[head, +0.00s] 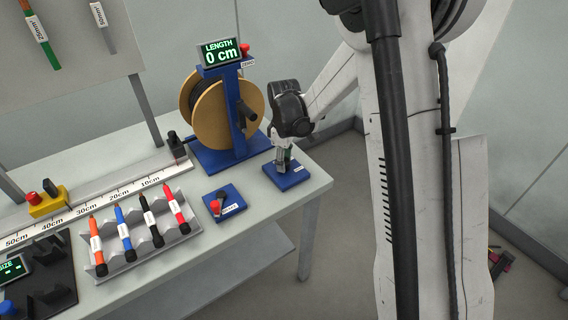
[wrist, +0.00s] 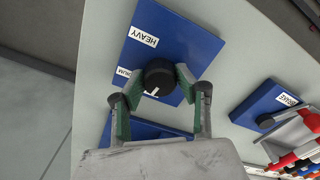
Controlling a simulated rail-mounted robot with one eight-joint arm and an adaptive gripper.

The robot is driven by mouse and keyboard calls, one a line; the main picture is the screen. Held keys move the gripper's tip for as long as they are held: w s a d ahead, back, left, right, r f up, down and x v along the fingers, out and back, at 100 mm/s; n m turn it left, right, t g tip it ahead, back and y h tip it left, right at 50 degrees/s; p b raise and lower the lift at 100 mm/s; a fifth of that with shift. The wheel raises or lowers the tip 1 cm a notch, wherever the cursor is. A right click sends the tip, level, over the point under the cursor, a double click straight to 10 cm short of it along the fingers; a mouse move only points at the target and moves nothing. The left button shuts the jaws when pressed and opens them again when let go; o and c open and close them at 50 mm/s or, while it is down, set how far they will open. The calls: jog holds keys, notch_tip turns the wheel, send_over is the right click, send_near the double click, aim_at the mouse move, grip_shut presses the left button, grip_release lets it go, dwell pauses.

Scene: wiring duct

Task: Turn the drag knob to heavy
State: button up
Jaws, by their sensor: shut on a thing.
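The drag knob (wrist: 160,72) is a round black knob on a blue plate (wrist: 195,40) in the wrist view. A white mark shows on its edge nearest my gripper, towards the bottom of the picture. The HEAVY label (wrist: 143,37) is at the plate's upper left, and a partly cut-off label ending in "UM" (wrist: 123,72) is below it. My gripper (wrist: 158,92) is shut on the knob, with its green-padded fingers on either side. In the head view my gripper (head: 283,163) is down at the blue plate (head: 295,177) near the table's right corner and hides the knob.
The cable reel (head: 205,115) on its blue stand is behind, with a display (head: 219,53) reading LENGTH 0 cm.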

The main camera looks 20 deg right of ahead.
jog(key=m+b, duration=0.4)
jog(key=m, duration=0.2)
jog(key=shift+f, duration=0.15)
jog(key=m+b, duration=0.2)
jog(key=m, duration=0.2)
jog(key=m+b, duration=0.1)
jog(key=m, duration=0.2)
jog(key=shift+m, duration=0.3)
jog(key=m+b, duration=0.1)
jog(key=m, duration=0.3)
jog(key=shift+m+b, duration=0.7)
jog(key=shift+m, duration=1.5)
jog(key=o, duration=1.1)
jog(key=shift+o, duration=0.2)
